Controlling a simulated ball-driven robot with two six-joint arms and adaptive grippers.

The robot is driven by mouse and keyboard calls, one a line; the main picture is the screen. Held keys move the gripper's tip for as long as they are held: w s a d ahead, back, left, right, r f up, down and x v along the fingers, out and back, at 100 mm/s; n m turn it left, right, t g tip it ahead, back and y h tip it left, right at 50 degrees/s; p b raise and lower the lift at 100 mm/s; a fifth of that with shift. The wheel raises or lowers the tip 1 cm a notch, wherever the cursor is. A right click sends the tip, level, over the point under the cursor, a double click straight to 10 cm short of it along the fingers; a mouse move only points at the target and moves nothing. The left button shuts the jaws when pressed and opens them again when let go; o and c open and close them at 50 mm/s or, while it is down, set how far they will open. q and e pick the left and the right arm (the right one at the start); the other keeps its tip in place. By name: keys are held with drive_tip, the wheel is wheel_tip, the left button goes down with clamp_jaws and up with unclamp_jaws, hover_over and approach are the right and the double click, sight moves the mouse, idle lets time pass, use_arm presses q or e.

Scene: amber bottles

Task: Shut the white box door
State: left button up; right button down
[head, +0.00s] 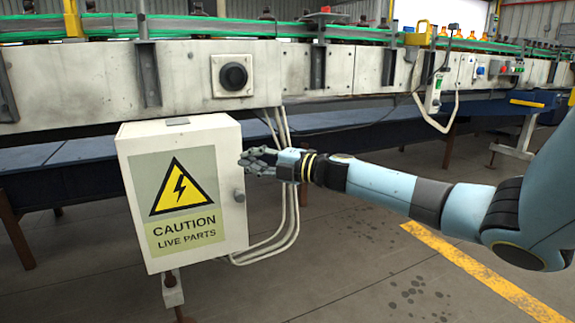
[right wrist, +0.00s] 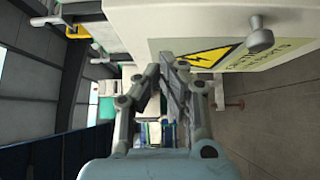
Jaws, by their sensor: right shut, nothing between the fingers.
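The white box (head: 180,122) stands on a post at the left of the head view. Its white door (head: 233,225) carries a yellow "CAUTION LIVE PARTS" label (head: 180,200). The door looks about flush with the box, but I cannot tell whether a thin gap is left. A grey knob (head: 239,196) sits at the door's right edge and also shows in the right wrist view (right wrist: 260,37). My right gripper (head: 246,160) is shut and empty, at the door's right edge above the knob. I cannot tell whether it touches. My left gripper is not in view.
A long conveyor (head: 300,70) with a green belt and amber bottles (head: 443,31) runs behind the box. Pale cables (head: 291,215) hang down beside the box on its right. The concrete floor (head: 340,270) in front is clear, with a yellow stripe (head: 480,270).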

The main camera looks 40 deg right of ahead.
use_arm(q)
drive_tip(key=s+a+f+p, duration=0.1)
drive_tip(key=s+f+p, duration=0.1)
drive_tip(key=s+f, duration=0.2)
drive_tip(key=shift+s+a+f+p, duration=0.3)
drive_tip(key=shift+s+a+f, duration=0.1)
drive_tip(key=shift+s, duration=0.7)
use_arm(e)
drive_tip(key=d+v, duration=0.1)
drive_tip(key=v, duration=0.7)
drive_tip(key=shift+f, duration=0.3)
drive_tip(key=shift+s+d, duration=0.1)
